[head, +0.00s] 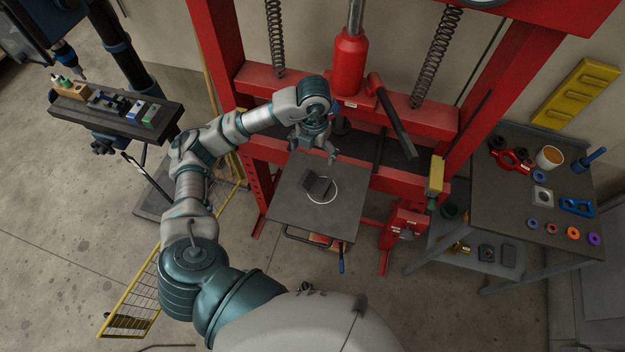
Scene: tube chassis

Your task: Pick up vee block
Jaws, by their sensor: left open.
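A dark grey block with a V-shaped top, which looks like the vee block (316,186), lies on a small dark square table (285,208) in front of the red press. A thin pale ring (336,196) shows on the tabletop around its right side. My left gripper (313,156) points down above the far edge of the table, a little behind the block and apart from it. Its fingers are spread and nothing is between them. My right gripper is out of view.
The red press frame (225,60) rises close behind the table, with a black lever (392,115) to the right of my gripper. A dark bench (500,205) with rings, a cup and tools stands right. A drill-press table (125,118) with small blocks stands left.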

